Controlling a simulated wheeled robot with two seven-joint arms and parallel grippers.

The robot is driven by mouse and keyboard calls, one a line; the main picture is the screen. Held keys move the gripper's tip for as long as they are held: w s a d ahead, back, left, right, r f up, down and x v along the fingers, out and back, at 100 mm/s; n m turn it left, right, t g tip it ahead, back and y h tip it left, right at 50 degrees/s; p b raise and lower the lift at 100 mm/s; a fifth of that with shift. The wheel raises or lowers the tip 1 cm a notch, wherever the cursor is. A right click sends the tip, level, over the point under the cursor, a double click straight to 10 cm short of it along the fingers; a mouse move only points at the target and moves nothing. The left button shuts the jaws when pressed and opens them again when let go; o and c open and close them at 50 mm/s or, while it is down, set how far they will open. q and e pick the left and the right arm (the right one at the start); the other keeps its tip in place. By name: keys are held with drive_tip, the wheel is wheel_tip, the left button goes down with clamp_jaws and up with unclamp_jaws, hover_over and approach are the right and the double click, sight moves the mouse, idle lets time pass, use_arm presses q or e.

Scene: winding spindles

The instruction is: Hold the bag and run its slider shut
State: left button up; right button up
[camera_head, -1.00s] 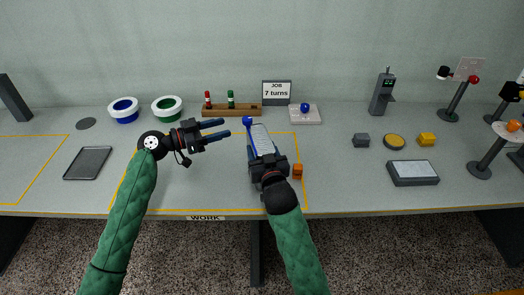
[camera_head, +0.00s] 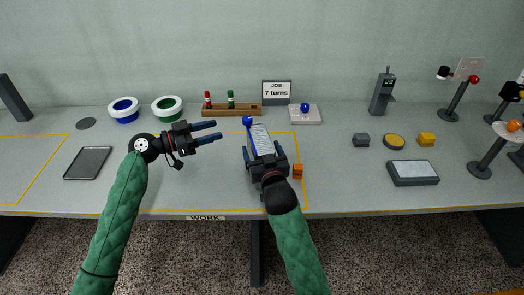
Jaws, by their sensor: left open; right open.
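A pale, flat bag (camera_head: 261,136) lies on the table inside the yellow-outlined work area. A blue strip runs along its left edge, with a round blue knob (camera_head: 247,120) at the far end, which looks like the slider. My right gripper (camera_head: 263,151) is open over the near part of the bag and hides that part. I cannot tell whether its fingers touch the bag. My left gripper (camera_head: 216,131) is open and empty, left of the bag, its fingers pointing right toward it.
An orange block (camera_head: 297,171) sits just right of my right gripper. A wooden rack (camera_head: 232,111) with red and green pegs and a job sign (camera_head: 277,93) reading "7 turns" stand behind. A dark tray (camera_head: 88,163) lies at left.

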drive_tip(key=v, duration=1.2)
